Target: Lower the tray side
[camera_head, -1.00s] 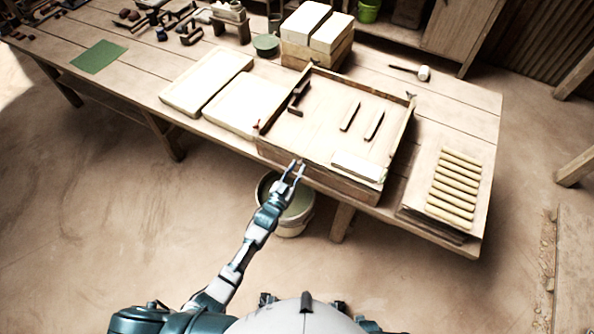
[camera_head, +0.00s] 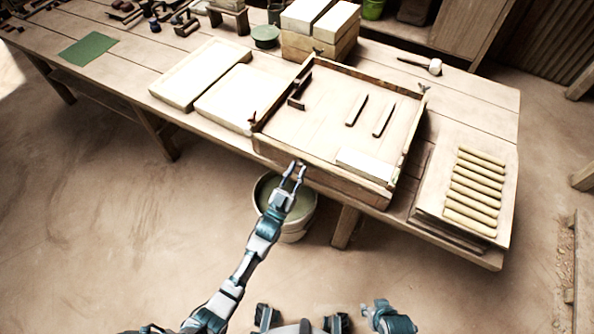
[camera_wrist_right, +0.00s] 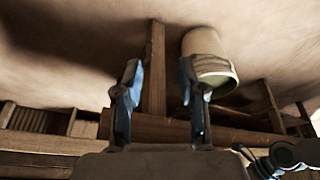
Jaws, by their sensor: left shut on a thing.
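The fingertips are small, so the exact grip is hard to see. My right gripper (camera_wrist_right: 160,85) shows in the right wrist view with its fingers wide apart and nothing between them.
A bucket (camera_head: 303,219) stands on the floor below the left gripper. A board with several rods (camera_head: 470,190) lies right of the tray, and two pale slabs (camera_head: 198,75) lie left. Stacked blocks (camera_head: 320,45) and a mallet (camera_head: 434,67) are behind.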

